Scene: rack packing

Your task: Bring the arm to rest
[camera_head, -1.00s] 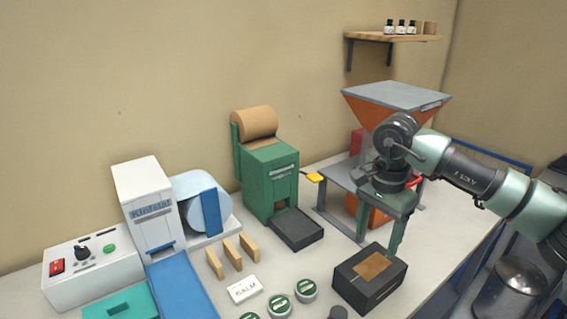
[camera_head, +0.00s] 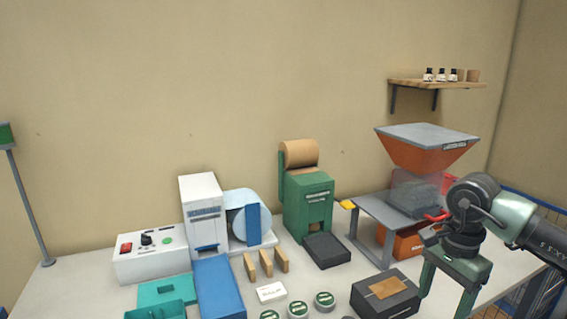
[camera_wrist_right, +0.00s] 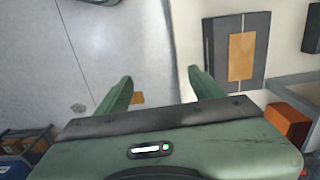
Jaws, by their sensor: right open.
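My right gripper (camera_head: 448,296) comes in from the right above the front right part of the table, its green fingers pointing down. In the right wrist view my right gripper (camera_wrist_right: 160,76) has its fingers apart with nothing between them. A black box (camera_head: 372,301) with a tan panel on top sits on the table just left of the gripper. The box also shows in the right wrist view (camera_wrist_right: 217,52), apart from the fingers. My left gripper is not in view.
A metal stand (camera_head: 378,208) with an orange hopper (camera_head: 427,152) is behind my right arm. A green dispenser (camera_head: 308,203), white machine (camera_head: 203,225), blue tray (camera_head: 217,287), wooden blocks (camera_head: 266,262) and round tins (camera_head: 298,309) occupy the table (camera_head: 335,284). A shelf (camera_head: 437,84) hangs above.

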